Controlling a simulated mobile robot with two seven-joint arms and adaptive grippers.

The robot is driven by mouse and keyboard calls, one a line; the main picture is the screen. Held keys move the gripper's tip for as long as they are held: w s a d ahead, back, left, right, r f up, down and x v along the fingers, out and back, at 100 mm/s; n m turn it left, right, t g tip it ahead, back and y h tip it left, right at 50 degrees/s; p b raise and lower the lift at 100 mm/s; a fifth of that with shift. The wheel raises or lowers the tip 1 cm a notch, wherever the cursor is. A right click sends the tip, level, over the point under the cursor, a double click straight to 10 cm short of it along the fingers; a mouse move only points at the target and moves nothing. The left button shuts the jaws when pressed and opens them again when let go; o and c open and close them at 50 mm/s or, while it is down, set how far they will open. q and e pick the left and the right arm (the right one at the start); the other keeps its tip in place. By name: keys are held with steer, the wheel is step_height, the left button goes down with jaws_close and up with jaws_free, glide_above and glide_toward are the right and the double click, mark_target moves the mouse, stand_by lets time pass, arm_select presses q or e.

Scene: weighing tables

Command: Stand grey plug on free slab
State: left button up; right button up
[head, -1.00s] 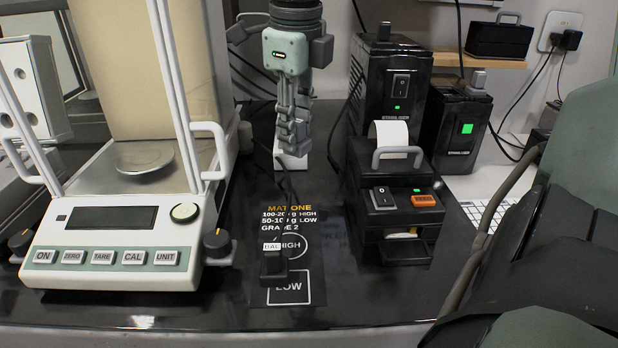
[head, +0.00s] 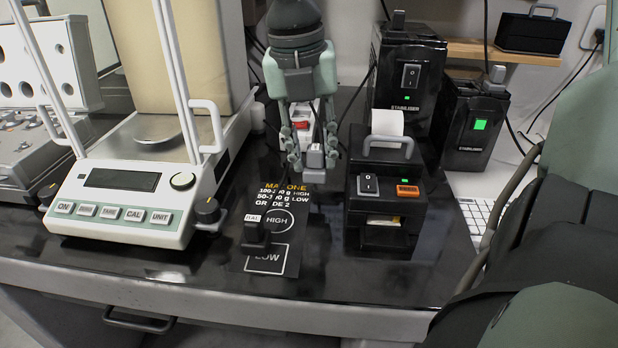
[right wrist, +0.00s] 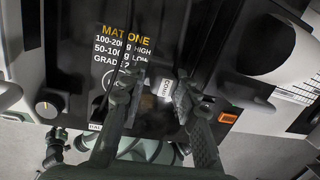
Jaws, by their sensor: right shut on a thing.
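My right gripper (head: 312,158) hangs over the dark table behind the mat and in front of the white strip. It is shut on the grey plug (head: 315,160), which points down between the fingertips. In the right wrist view, the plug's pale label (right wrist: 165,88) shows between the fingers of the right gripper (right wrist: 157,92). The printed mat (head: 239,262) has a HIGH circle and a LOW square. A black plug (head: 256,236) tagged BAL stands on the mat, at the LOW square's upper edge. I cannot tell which surface is the free slab. My left gripper is not in view.
The balance (head: 125,209) stands left of the mat. A black label printer (head: 388,206) stands close on the right. Two black stabilisers (head: 408,75) (head: 465,128) are behind it. A white strip (head: 272,117) lies behind my gripper. Table in front of the printer is clear.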

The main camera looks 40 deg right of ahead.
mark_target(311, 167)
steer(key=shift+f, duration=2.1)
steer(key=shift+f, duration=0.1)
steer(key=o, duration=1.2)
steer(key=shift+c, duration=0.2)
steer(key=r, duration=0.3)
steer(key=a+r, duration=0.1)
steer(key=r, duration=0.7)
steer(key=shift+w+a+r, duration=0.1)
steer(key=shift+a+r, duration=0.15)
steer(key=shift+a, duration=0.1)
steer(key=shift+r, duration=0.3)
steer(key=shift+a, duration=0.1)
